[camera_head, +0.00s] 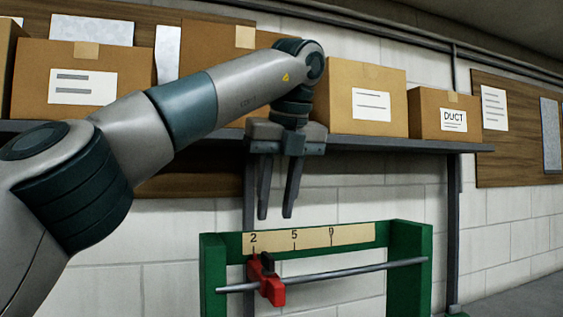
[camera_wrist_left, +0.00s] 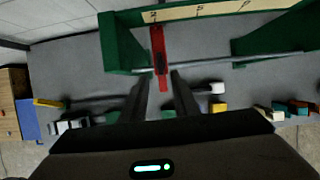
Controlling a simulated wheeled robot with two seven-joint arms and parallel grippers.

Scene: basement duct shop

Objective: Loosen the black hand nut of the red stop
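The red stop (camera_head: 274,288) sits on a grey rod (camera_head: 345,274) of a green frame (camera_head: 408,262), near the 2 on its pale scale (camera_head: 310,238). The black hand nut (camera_head: 267,262) is on top of the stop. My left gripper (camera_head: 275,215) hangs above it, pointing down, its two fingers apart with nothing between them. In the left wrist view the red stop (camera_wrist_left: 157,42) and the dark nut (camera_wrist_left: 160,64) lie just beyond the gap between the open fingers (camera_wrist_left: 158,80). My right gripper is in neither view.
A shelf (camera_head: 390,143) with several cardboard boxes (camera_head: 364,97) runs behind and above the frame. A dark shelf post (camera_head: 453,230) stands at the right. In the left wrist view, several small coloured items, including a yellow block (camera_wrist_left: 219,107), lie on a grey surface (camera_wrist_left: 75,75).

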